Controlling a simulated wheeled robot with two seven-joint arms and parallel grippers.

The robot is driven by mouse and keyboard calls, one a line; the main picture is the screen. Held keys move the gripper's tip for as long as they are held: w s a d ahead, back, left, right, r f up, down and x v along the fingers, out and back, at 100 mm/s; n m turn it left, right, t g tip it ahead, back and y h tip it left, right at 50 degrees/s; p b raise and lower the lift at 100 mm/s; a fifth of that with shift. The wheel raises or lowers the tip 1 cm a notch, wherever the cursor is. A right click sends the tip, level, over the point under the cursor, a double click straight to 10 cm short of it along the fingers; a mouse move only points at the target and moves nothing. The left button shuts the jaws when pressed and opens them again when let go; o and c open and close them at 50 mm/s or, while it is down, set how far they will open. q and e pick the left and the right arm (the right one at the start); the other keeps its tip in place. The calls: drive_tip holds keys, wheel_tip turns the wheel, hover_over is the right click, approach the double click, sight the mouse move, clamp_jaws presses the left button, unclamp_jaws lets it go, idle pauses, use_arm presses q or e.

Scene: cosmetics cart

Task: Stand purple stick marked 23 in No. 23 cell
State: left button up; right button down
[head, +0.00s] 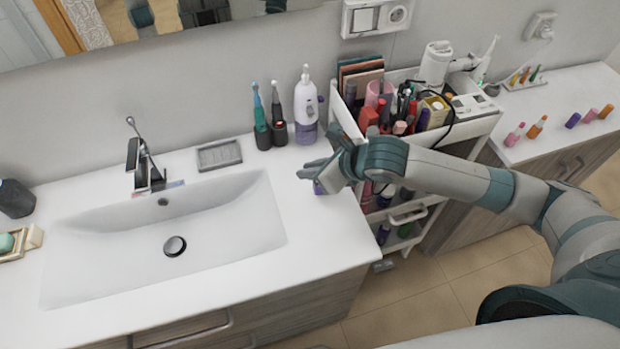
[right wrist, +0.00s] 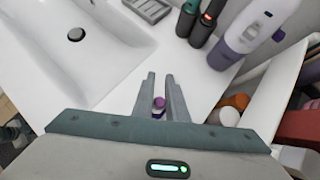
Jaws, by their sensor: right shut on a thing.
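My right gripper (head: 312,178) is low over the counter's right end, beside the sink. It is shut on a small purple stick (head: 319,188), whose purple top also shows between the fingers in the right wrist view (right wrist: 159,102). I cannot read a number on the stick, nor tell whether its base touches the counter. A small rack (head: 523,79) with several coloured sticks stands on the far right counter. Its cell numbers are too small to read, so I cannot tell which cell is No. 23. My left gripper is not in view.
A crowded white cart (head: 474,127) stands between the sink counter and the right counter, partly behind my right arm. Toothbrushes (head: 278,112) and a white-purple bottle (head: 306,108) stand behind the gripper. Pink, orange and purple sticks (head: 573,120) stand on the right counter.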

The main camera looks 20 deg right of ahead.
drive_tip(key=shift+f, duration=0.1)
drive_tip(key=shift+f, duration=0.3)
wheel_tip(320, 180, down, 3)
drive_tip(key=shift+r+p, duration=0.1)
drive_tip(key=shift+p, duration=0.65)
drive_tip(key=shift+f, duration=0.25)
drive_tip(key=shift+f, duration=0.1)
drive_tip(key=c, duration=1.7)
unclamp_jaws()
drive_tip(key=shift+c, duration=0.2)
